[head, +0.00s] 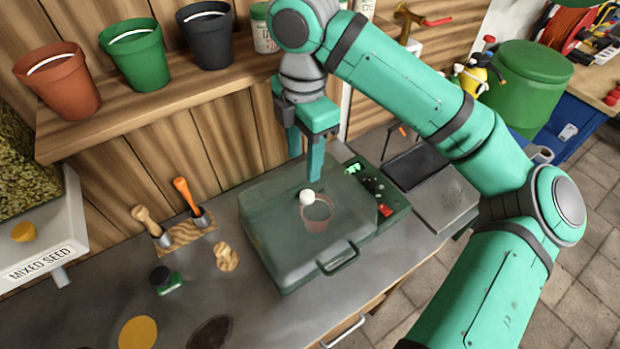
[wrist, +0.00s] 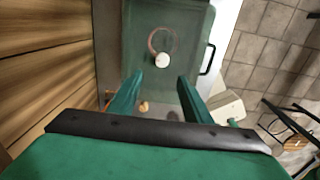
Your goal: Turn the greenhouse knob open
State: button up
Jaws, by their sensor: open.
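The greenhouse (head: 268,228) is a low box with a see-through green lid and a front handle (head: 340,259). A terracotta pot (head: 318,217) shows through the lid. A round white ball (head: 306,197) appears at the pot's rim, also in the wrist view (wrist: 162,60); I cannot tell whether it is on the lid or under it. A green panel on the greenhouse's right side carries a dark dial (head: 372,186), a lit green display (head: 352,168) and a red switch (head: 385,210). My gripper (head: 304,168) is open and empty, pointing down above the lid, left of the panel.
A shelf with several pots (head: 136,56) runs along the wooden wall behind. A tool holder (head: 186,235) and a small dark jar (head: 165,280) stand left of the greenhouse.

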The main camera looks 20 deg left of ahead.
aim_at(307, 194)
jog(key=f, duration=1)
jog(key=shift+w+d+f, duration=0.2)
jog(key=shift+d+f, duration=0.1)
jog(key=shift+s+a, duration=0.1)
jog(key=shift+a, duration=0.05)
jog(key=c, duration=1.1)
